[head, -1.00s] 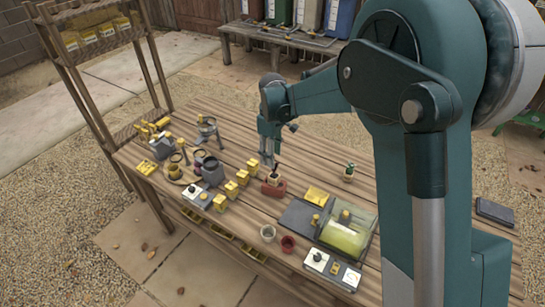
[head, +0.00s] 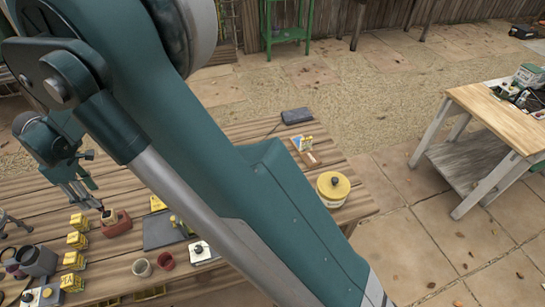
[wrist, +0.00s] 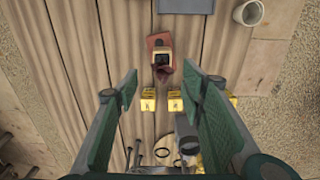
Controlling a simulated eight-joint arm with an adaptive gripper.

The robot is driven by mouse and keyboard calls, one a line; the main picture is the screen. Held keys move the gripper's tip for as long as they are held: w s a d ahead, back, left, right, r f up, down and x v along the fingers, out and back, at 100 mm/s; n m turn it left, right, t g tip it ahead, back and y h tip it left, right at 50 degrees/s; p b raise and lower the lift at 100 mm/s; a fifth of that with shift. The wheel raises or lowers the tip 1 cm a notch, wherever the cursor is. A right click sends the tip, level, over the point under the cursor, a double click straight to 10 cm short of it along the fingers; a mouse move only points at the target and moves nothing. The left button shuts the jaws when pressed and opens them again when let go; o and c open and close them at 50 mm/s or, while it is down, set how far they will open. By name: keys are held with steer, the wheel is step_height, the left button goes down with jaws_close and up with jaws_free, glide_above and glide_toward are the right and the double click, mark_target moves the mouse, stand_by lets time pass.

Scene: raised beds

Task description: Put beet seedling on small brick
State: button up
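The small red-brown brick (head: 117,226) lies on the plank table, and a small square pot (head: 108,215) stands on it. In the wrist view the brick (wrist: 155,40) shows beneath the pale pot (wrist: 161,55), with dark reddish leaves (wrist: 163,73), seemingly the beet seedling, at the pot's near side. My gripper (head: 97,207) hangs just above and beside the pot. In the wrist view my gripper (wrist: 163,85) is open, its two green fingers wide apart with nothing held between them.
Several yellow blocks (head: 76,240) stand in a row left of the brick. A yellow-lidded tub (head: 333,188) stands at the table's right end. My arm hides the table's middle.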

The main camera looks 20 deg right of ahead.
steer(key=d+r+m+t, duration=0.1)
steer(key=d+r+m, duration=0.2)
steer(key=d+r, duration=0.55)
steer(key=s+d+r+m+t+y, duration=0.15)
steer(key=d+r, duration=0.25)
steer(key=d, duration=1)
steer(key=d+r+m, duration=0.3)
steer(key=d+r, duration=0.4)
steer(key=d, duration=0.4)
steer(key=s+d+r+m+t, duration=0.15)
steer(key=s+d, duration=0.25)
steer(key=d, duration=0.4)
steer(key=s+d+r+m, duration=0.1)
steer(key=s+d+m, duration=0.25)
steer(key=d, duration=0.45)
steer(key=s+d+f+m+t+h, duration=0.1)
steer(key=s+d+f+m+t, duration=0.2)
steer(key=s+d, duration=1)
steer(key=shift+s+f+m+h, duration=0.25)
steer(key=shift+m+h, duration=0.1)
steer(key=shift+m, duration=0.8)
steer(key=shift+d, duration=0.1)
step_height(320, 180, down, 6)
steer(key=b, duration=0.6)
steer(key=shift+f, duration=0.15)
